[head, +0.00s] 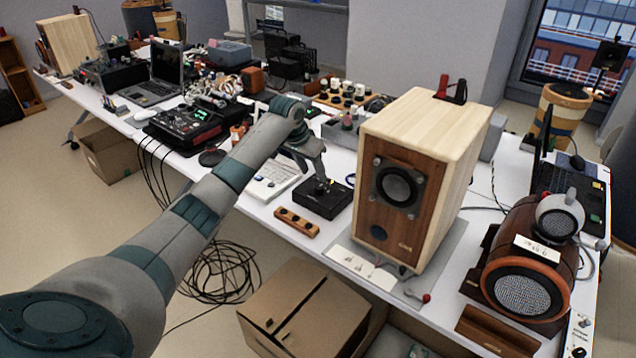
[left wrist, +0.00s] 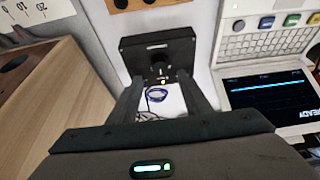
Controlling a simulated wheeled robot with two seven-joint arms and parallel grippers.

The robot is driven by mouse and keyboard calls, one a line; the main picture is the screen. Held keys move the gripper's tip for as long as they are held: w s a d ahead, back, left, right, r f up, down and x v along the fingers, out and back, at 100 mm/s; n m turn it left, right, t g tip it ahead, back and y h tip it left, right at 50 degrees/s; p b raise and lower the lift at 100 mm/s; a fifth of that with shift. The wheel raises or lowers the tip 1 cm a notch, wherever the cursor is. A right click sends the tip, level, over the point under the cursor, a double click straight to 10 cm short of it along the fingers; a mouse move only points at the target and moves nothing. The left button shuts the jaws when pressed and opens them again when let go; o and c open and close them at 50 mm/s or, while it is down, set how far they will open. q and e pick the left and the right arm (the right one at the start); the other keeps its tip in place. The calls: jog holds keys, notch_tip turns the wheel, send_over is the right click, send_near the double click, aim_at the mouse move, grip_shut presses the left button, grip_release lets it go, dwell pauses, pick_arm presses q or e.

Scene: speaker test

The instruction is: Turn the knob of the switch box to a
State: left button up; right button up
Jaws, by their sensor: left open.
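The switch box (head: 322,202) is a low black box on the white table, left of the big wooden speaker. It also shows in the left wrist view (left wrist: 140,48), with a small label and a dark knob (left wrist: 159,67) on top. My left gripper (head: 320,182) is over the box, pointing down. In the left wrist view its two fingers (left wrist: 161,80) are apart, one on each side of the knob. I cannot tell whether they touch it. The knob's setting is too small to read. My right gripper is not in view.
The wooden speaker (head: 440,150) stands close right of the box. A white device with a screen (head: 272,180) lies left of it. A wooden strip with dark holes (head: 296,222) lies in front. A round-fronted speaker (head: 525,275) stands at the right. Cables hang at the table's front.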

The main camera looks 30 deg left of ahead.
aim_at(319, 186)
pick_arm(q)
jog(key=x, duration=0.5)
jog(key=shift+f, duration=0.3)
jog(key=shift+x, duration=0.9)
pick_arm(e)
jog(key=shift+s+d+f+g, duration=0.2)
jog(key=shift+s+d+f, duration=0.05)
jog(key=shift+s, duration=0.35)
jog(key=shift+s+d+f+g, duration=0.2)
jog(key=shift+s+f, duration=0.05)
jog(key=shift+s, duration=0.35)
pick_arm(q)
jog(key=shift+p, duration=0.3)
jog(key=c, duration=1)
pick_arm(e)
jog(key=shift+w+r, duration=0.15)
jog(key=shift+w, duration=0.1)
